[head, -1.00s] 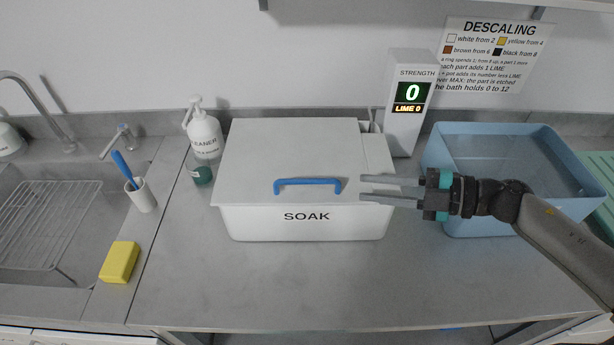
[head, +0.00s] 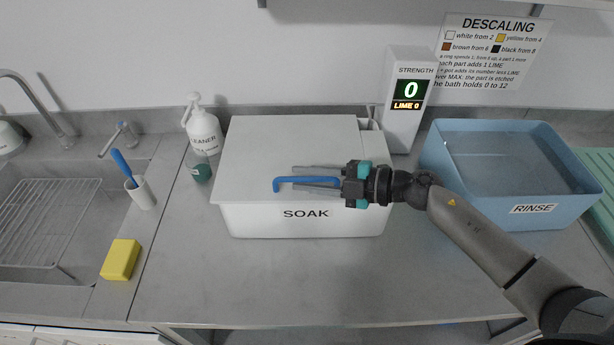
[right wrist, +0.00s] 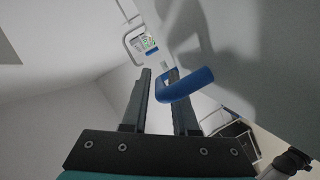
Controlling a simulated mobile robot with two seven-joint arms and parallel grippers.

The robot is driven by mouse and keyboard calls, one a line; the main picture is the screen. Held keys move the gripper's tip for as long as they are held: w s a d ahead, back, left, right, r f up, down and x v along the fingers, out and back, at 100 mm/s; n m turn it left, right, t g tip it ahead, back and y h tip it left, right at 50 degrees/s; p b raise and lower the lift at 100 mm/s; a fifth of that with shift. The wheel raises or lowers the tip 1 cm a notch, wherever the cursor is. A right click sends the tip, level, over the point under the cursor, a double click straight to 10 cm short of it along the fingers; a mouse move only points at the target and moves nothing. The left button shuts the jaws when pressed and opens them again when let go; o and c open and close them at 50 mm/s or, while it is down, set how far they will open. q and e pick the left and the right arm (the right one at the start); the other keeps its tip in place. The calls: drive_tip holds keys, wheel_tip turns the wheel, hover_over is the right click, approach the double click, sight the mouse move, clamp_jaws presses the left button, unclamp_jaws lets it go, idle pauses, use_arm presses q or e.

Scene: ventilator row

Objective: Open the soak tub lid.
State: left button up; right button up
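The soak tub (head: 350,222) is a white box marked SOAK in the middle of the counter. Its white lid (head: 285,145) lies flat and closed, with a blue handle (head: 277,184) near the front edge. My right gripper (head: 293,177) is at the handle, its fingers pointing left along the bar. It is open, with a gap between the fingers. In the right wrist view the blue handle (right wrist: 192,86) crosses in front of the right-hand finger of the gripper (right wrist: 160,74). I cannot tell whether they touch. My left gripper is not in view.
A blue RINSE tub (head: 570,200) stands to the right. The strength display (head: 408,95), reading 0, stands behind. A cleaner bottle (head: 203,132), a small green jar (head: 201,172), a brush cup (head: 140,192) and a yellow sponge (head: 120,260) are to the left. The counter in front is clear.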

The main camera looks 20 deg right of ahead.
clamp_jaws()
idle(1.4)
